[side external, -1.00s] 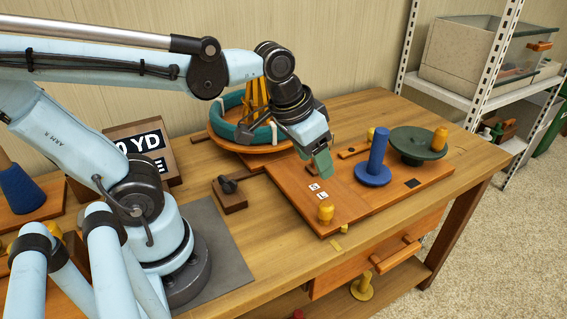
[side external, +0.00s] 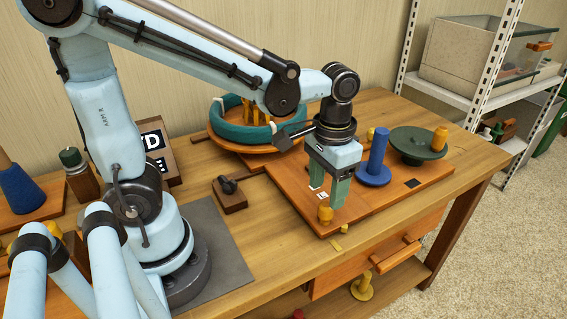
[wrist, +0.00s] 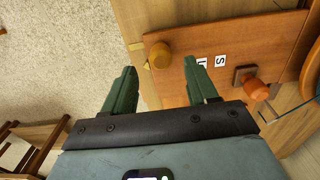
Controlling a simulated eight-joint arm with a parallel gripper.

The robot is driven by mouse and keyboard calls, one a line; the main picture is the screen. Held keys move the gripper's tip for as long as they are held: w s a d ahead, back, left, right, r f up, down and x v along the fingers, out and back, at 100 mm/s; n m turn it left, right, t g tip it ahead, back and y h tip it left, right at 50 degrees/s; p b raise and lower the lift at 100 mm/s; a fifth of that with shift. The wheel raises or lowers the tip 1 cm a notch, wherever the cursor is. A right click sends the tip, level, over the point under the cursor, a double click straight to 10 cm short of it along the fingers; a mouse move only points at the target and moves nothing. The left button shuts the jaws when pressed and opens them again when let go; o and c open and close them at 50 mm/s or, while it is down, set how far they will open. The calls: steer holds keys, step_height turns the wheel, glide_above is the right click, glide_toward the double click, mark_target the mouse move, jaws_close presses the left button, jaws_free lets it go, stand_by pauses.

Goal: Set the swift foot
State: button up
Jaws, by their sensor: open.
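A yellow knob (side external: 325,214) stands near the front left corner of the reddish wooden board (side external: 425,180). It also shows in the wrist view (wrist: 160,55). Small white labels lie beside it; one reads S (wrist: 220,61), the other is partly covered by a finger. My gripper (side external: 326,196) points down with its green fingers apart and empty. In the wrist view my gripper (wrist: 160,66) has the yellow knob just beyond and between its fingertips. I cannot tell the exact height of the tips over the board. Which part is the swift foot is not clear.
A blue spool (side external: 375,165) and a green disc (side external: 418,145) with a yellow-orange peg stand right of my gripper. A teal ring (side external: 235,133) is at the back. A dark-knobbed block (side external: 229,195) is at left. An orange knob (wrist: 256,89) shows in the wrist view.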

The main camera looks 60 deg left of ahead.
mark_target(325, 205)
steer(key=shift+f, duration=3.3)
jaws_close()
